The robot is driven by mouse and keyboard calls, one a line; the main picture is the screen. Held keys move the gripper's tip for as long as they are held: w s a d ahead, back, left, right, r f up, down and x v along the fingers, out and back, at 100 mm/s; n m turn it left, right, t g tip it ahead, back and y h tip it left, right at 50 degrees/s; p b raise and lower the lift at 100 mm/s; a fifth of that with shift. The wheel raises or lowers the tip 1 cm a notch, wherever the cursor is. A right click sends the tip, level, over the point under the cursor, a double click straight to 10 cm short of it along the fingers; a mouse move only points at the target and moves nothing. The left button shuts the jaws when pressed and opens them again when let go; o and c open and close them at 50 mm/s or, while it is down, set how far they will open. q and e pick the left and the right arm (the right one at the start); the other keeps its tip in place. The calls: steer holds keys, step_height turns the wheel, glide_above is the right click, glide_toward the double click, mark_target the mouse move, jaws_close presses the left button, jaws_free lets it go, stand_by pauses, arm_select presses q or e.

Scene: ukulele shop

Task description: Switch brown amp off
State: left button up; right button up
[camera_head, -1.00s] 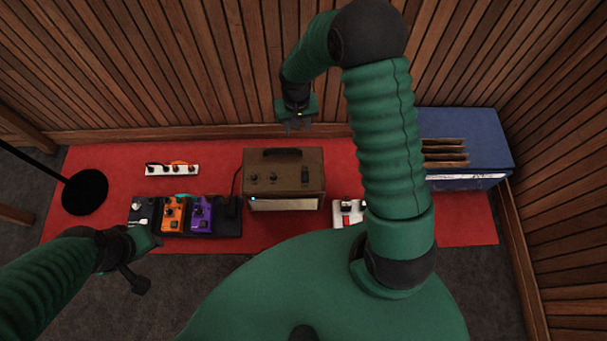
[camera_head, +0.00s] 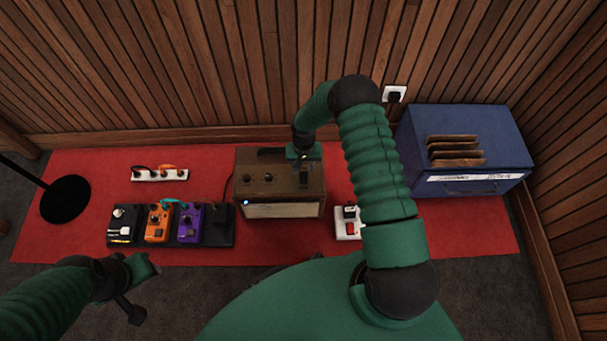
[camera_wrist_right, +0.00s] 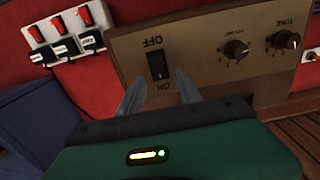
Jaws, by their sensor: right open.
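The brown amp (camera_head: 258,197) stands on the red carpet, with knobs on its top panel and a small blue-white light at its front left. In the right wrist view its panel (camera_wrist_right: 205,62) appears upside down, with a black rocker switch (camera_wrist_right: 158,65) between the OFF and ON labels. My right gripper (camera_head: 304,158) is over the amp's right part, by the switch. In the wrist view its two fingers (camera_wrist_right: 158,92) are apart and empty, pointing at the switch, one to each side. Whether they touch the panel is unclear. My left gripper (camera_head: 146,268) is at the lower left, away from the amp.
A pedalboard (camera_head: 219,232) with several pedals lies left of the amp, a white power strip (camera_head: 150,176) behind it. A white switched strip (camera_head: 346,230) lies right of the amp. A blue box (camera_head: 470,130) stands further right. Wooden walls close the back and right.

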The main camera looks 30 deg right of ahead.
step_height(320, 180, down, 2)
steer(key=shift+f, duration=0.1)
jaws_close()
stand_by(0.4)
